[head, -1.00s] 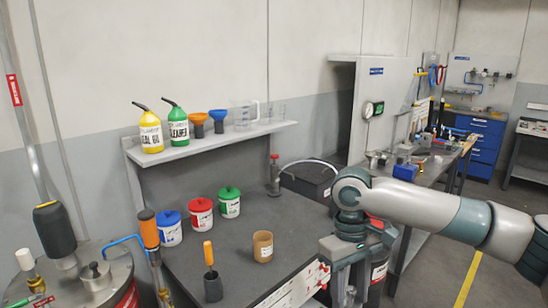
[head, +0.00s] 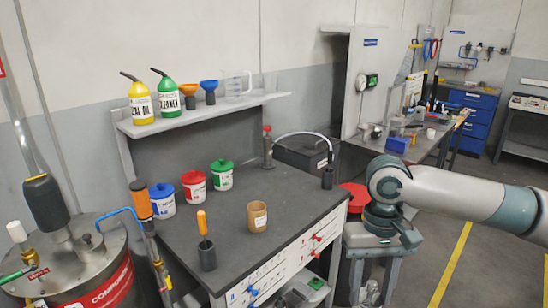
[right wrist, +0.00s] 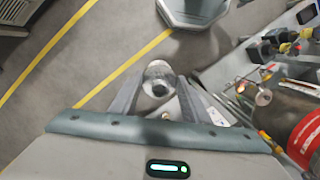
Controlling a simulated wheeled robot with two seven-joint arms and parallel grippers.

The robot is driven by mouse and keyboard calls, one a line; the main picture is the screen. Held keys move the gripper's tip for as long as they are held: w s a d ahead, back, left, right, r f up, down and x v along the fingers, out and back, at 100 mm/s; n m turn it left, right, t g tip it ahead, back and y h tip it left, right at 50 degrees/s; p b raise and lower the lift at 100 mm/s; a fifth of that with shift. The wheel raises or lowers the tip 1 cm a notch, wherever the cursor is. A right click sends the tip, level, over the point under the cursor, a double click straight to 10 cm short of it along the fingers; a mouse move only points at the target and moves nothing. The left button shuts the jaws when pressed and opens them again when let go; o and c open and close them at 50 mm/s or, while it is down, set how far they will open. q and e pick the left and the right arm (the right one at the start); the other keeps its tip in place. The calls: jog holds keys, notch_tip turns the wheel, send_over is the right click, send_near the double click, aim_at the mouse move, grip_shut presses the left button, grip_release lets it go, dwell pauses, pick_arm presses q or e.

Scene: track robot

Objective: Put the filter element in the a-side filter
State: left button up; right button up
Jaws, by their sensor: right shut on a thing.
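My right gripper (right wrist: 158,88) is shut on a round, greyish cylindrical piece with a dark centre, which looks like the filter element (right wrist: 158,72). It shows end-on between the two fingers in the right wrist view, above the floor. In the head view the right gripper (head: 368,290) hangs below its wrist at the lower right, beyond the bench's right edge, and the held piece is hard to make out. I cannot identify the a-side filter in either view. My left gripper is not in view.
A drum (head: 105,255) with pipework stands at the left. Fittings and a red cylinder (right wrist: 303,135) are right of the gripper in the wrist view. Floor at right is clear.

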jog(key=s+f, duration=0.3)
jog(key=f, duration=0.8)
jog(key=shift+a, duration=0.15)
jog(key=s+f, duration=0.2)
jog(key=f, duration=0.1)
jog(key=s+f, duration=0.2)
jog(key=f, duration=0.1)
jog(key=s+f, duration=0.1)
jog(key=f, duration=0.2)
jog(key=shift+s+f, duration=0.4)
jog(key=shift+c, duration=0.2)
